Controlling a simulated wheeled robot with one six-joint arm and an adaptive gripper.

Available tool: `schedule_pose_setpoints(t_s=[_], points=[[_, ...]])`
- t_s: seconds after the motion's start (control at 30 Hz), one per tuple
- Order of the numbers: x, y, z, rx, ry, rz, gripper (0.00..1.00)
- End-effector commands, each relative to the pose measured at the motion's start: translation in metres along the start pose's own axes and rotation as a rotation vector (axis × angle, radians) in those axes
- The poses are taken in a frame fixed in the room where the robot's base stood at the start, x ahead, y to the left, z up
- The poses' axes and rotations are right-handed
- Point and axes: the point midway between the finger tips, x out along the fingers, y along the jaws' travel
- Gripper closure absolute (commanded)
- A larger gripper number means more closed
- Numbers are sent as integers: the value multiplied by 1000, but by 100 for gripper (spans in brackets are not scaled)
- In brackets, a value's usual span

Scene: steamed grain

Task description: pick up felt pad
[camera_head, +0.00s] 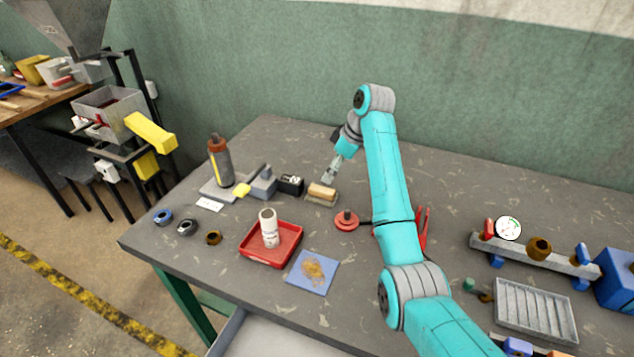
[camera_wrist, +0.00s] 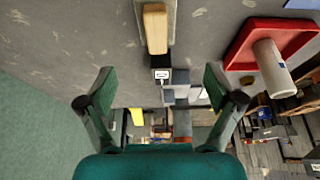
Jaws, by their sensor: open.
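A tan block, which looks like the felt pad (camera_head: 322,190), lies on a small grey plate (camera_head: 320,200) towards the back of the table. In the wrist view the tan block (camera_wrist: 155,28) shows at the top middle, lying along its plate (camera_wrist: 170,8). My gripper (camera_head: 329,177) is just above and behind the block in the head view. In the wrist view my gripper (camera_wrist: 159,82) is open, with its fingers wide apart and nothing held between them. The block lies beyond the fingertips, in line with the gap; I see no contact.
A black box (camera_head: 291,185) and a grey block (camera_head: 263,184) stand just left of the pad. A red knob (camera_head: 346,220) is in front, right. A blue cloth (camera_head: 299,281) lies nearer.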

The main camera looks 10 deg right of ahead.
Motion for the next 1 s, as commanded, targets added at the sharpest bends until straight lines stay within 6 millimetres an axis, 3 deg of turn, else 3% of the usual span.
schedule_pose_setpoints(t_s=[0.3, 0.57, 0.83, 1.0], points=[[42, -1, 0, -1, -2, -4, 8], [60, 0, 2, 0, -2, -2, 8], [95, 3, 7, 0, -2, -3, 8], [107, 4, 7, 0, -1, -1, 8]])
